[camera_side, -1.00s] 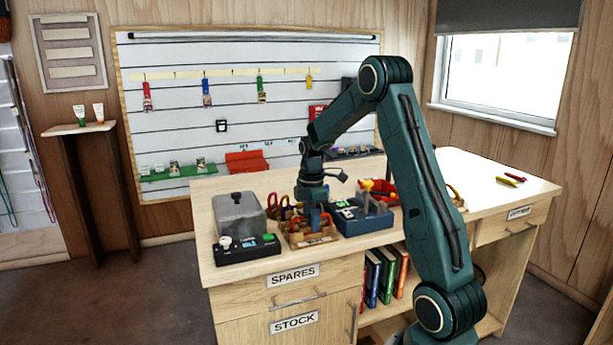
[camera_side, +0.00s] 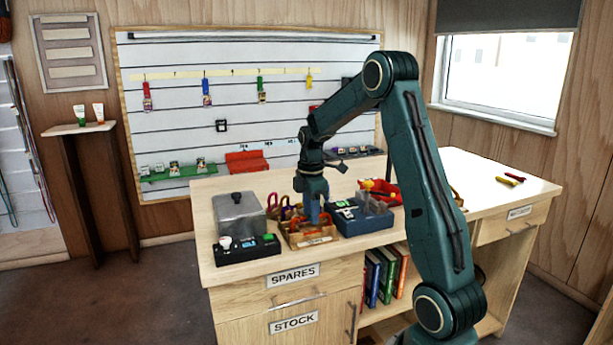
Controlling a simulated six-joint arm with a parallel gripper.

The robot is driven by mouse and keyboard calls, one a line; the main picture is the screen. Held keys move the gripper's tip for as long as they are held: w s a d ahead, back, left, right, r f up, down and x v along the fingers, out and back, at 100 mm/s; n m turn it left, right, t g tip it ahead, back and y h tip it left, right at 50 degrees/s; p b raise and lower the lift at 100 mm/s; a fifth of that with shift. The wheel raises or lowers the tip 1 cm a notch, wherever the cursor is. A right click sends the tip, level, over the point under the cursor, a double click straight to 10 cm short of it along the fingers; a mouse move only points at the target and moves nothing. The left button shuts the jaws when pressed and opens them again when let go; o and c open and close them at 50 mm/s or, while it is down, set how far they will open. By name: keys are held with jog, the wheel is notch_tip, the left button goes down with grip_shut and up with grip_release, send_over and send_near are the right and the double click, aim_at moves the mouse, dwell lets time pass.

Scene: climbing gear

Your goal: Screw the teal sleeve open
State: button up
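My gripper (camera_side: 313,218) points down over the cardboard tray (camera_side: 308,240) on the workbench. Its blue fingers reach down among orange and red pieces (camera_side: 299,224) in that tray. At this size I cannot tell whether the fingers are apart or closed, or whether they touch anything. I cannot make out a teal sleeve; it may be hidden by the gripper or too small to see.
A grey-lidded device (camera_side: 240,214) with a black control box (camera_side: 247,249) stands left of the tray. A blue box (camera_side: 362,220) stands close on the right, with a red bin (camera_side: 386,192) behind it. The bench (camera_side: 480,180) is mostly clear at right.

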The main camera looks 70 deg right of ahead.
jog(key=shift+s+a, duration=0.5)
dwell(0.6)
jog(key=shift+f, duration=1.45)
jog(key=shift+w+d, duration=0.5)
jog(key=shift+r, duration=0.1)
jog(key=shift+r, duration=4.95)
